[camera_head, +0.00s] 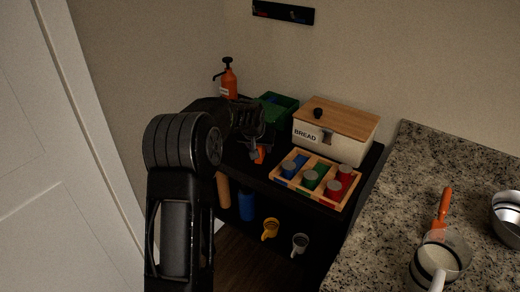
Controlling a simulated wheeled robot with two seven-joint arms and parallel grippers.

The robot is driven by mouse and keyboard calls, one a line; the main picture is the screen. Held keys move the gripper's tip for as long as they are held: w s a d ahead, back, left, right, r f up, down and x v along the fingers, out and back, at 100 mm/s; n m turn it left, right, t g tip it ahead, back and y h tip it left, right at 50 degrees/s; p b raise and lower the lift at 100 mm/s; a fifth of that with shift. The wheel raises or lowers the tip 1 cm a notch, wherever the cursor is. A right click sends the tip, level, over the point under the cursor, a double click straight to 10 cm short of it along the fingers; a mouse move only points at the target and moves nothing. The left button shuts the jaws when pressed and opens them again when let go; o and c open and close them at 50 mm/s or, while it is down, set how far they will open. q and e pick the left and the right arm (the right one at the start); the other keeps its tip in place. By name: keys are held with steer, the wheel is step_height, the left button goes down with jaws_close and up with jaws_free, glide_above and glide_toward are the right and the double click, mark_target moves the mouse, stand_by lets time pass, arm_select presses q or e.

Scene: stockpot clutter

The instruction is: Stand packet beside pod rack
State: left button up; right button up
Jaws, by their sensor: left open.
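The pod rack (325,197) is a light wooden tray with blue, green and red pods. It lies at the front right of the black cart top, in front of the bread box. My left gripper (257,150) is open and points down over the cart top, left of the rack. A small orange item (261,155) shows right by its fingers. It may be the packet, but it is mostly hidden, and I cannot tell whether it stands or touches the fingers. My right gripper is not in view.
The bread box (333,145) with a wooden lid stands behind the rack. A green bin (277,107) and an orange pump bottle (228,79) stand at the back. Mugs hang below the cart top, including a yellow mug (270,228). A granite counter (405,190) is at the right.

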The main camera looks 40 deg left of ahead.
arm_select(q)
steer(key=b+v, duration=0.1)
steer(key=v, duration=0.9)
steer(key=shift+s, duration=0.15)
steer(key=shift+r, duration=0.1)
